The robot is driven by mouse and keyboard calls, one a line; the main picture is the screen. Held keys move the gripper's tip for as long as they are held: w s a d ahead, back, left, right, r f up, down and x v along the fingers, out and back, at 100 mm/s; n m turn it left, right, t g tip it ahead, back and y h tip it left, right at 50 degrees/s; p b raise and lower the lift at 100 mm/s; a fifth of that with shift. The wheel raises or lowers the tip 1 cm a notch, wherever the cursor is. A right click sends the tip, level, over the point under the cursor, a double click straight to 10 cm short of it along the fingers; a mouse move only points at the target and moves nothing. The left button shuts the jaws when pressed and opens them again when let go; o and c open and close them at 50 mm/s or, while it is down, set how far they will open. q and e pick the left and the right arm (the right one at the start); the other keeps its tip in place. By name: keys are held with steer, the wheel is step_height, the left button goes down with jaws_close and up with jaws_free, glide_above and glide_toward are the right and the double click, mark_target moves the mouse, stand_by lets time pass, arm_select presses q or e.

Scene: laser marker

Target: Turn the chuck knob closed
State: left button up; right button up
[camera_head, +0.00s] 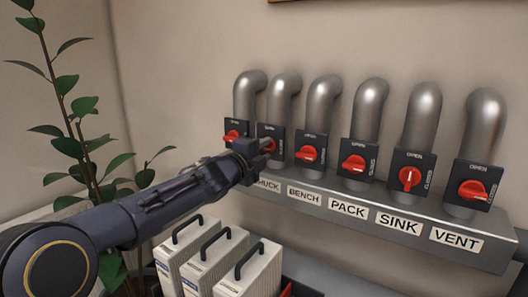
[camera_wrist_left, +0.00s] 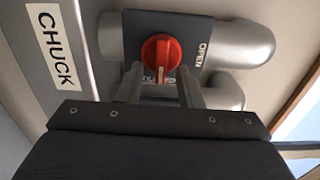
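The red chuck knob (camera_wrist_left: 161,55) sits on a dark plate (camera_wrist_left: 190,32) in the left wrist view, with OPEN lettering at its right and other lettering below, partly hidden. Its bar runs up and down there, crosswise to the OPEN side, with its lower end towards the partly hidden lettering. My left gripper (camera_wrist_left: 160,82) has its fingers apart, one on each side of the knob's lower part; I cannot tell whether they touch it. In the head view the left gripper (camera_head: 266,145) covers most of this knob, above the CHUCK label (camera_head: 268,185). My right gripper is not in view.
More red knobs stand close on both sides, such as the bench knob (camera_head: 307,153) and an outer left knob (camera_head: 232,135). The sink knob (camera_head: 409,178) stands upright. Metal pipes (camera_head: 371,105) rise behind. White handled boxes (camera_head: 245,270) stand below; a plant (camera_head: 75,130) is at left.

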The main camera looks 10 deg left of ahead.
arm_select(q)
steer(key=b+v, duration=0.1)
steer(key=v, duration=0.6)
steer(key=shift+s+a, duration=0.15)
steer(key=shift+s, duration=0.2)
steer(key=s+a+f+n+g+y+p, duration=0.2)
steer(key=s+a+n+y+p, duration=0.1)
steer(key=s+a+n, duration=0.4)
steer(key=s+a+f+n+g+y+p, duration=0.2)
steer(key=s+a+f+n+y+p, duration=0.15)
steer(key=s+n, duration=0.5)
steer(key=s+d+f+n+g+h+p, duration=0.1)
steer(key=s+d+f+n+g, duration=0.1)
steer(key=s, duration=0.5)
steer(key=s+d+f+n+g+h+p, duration=0.1)
steer(key=s+f+n, duration=0.3)
steer(key=s, duration=0.4)
steer(key=s+d+f+n+g+h+p, duration=0.1)
steer(key=s+d+f+n+g, duration=0.2)
steer(key=s, duration=0.4)
steer(key=shift+s+f+g, duration=0.25)
steer(key=shift+f+g, duration=0.15)
steer(key=shift+g, duration=0.1)
